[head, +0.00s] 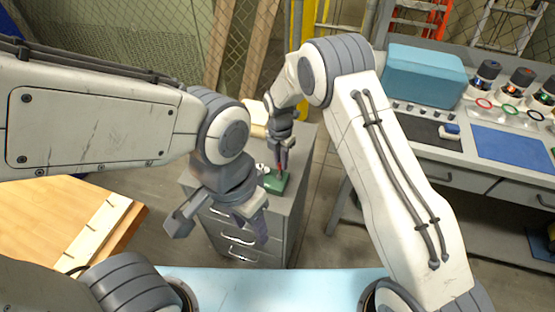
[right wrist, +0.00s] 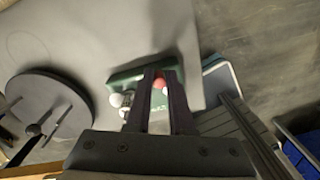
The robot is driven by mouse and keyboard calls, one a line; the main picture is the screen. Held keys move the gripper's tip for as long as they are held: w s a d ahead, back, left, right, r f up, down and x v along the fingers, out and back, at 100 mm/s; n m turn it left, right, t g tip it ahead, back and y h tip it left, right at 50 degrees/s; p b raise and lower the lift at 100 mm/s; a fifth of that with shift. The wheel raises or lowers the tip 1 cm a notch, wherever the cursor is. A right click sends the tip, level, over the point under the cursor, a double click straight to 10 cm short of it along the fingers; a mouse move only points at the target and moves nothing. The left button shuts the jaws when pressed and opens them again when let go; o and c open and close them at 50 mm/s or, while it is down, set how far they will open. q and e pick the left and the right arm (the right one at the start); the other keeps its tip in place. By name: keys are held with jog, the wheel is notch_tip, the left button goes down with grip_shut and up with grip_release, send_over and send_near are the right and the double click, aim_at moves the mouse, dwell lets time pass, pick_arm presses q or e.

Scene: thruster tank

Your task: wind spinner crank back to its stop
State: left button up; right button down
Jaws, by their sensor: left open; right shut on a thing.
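The spinner is a small green box (head: 276,183) on top of a grey drawer cabinet in the head view. It also shows in the right wrist view (right wrist: 125,77), with a red knob (right wrist: 160,84) and pale round parts (right wrist: 116,99) at its left side. My right gripper (head: 283,166) reaches down over the box. In the right wrist view, its dark fingers (right wrist: 157,78) are closed around the red knob, which they partly hide. The crank arm itself is not clearly visible. My left gripper (head: 217,226) is open and empty, in front of the cabinet.
The grey cabinet (head: 297,175) has a small top. A dark round disc (right wrist: 45,112) lies left of the box in the right wrist view. A wooden table (head: 55,215) stands at left, and a workbench (head: 465,160) with a teal case (head: 425,75) at right.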

jog(key=shift+s, duration=0.2)
jog(key=c, duration=0.8)
grip_release()
jog(key=shift+w, duration=0.1)
jog(key=shift+r, duration=0.1)
notch_tip(320, 180, up, 10)
jog(key=b, duration=0.1)
jog(key=shift+r, duration=0.15)
jog(key=shift+w+a, duration=0.1)
